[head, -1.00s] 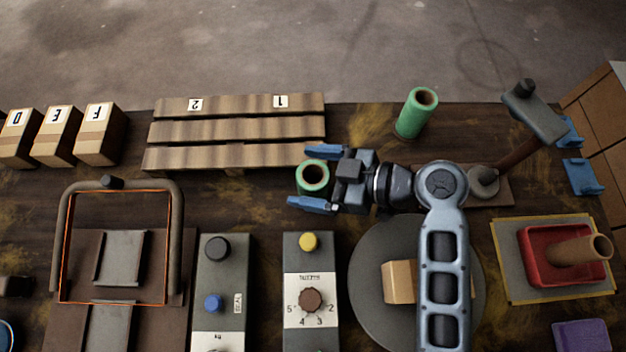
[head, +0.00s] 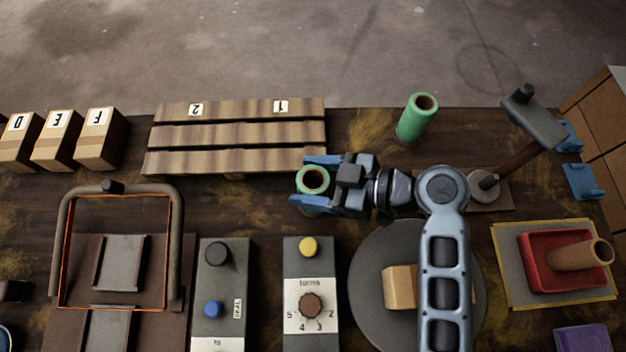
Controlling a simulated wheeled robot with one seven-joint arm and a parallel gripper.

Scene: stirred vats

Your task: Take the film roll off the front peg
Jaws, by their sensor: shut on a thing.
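A green film roll (head: 312,181) with a dark hollow core stands upright just below the right end of the pallet. My gripper (head: 318,180) is shut on this roll, one blue finger on its upper side and one on its lower side. A second green roll (head: 412,124) stands upright near the back edge of the table, apart from my gripper. I cannot make out a peg inside either roll.
A slatted pallet (head: 236,131) marked 1 and 2 lies left of my gripper. A grey turntable (head: 365,285) with a cardboard box (head: 398,287) is below my arm. A knob panel (head: 311,262) and a red tray (head: 536,274) stand nearby.

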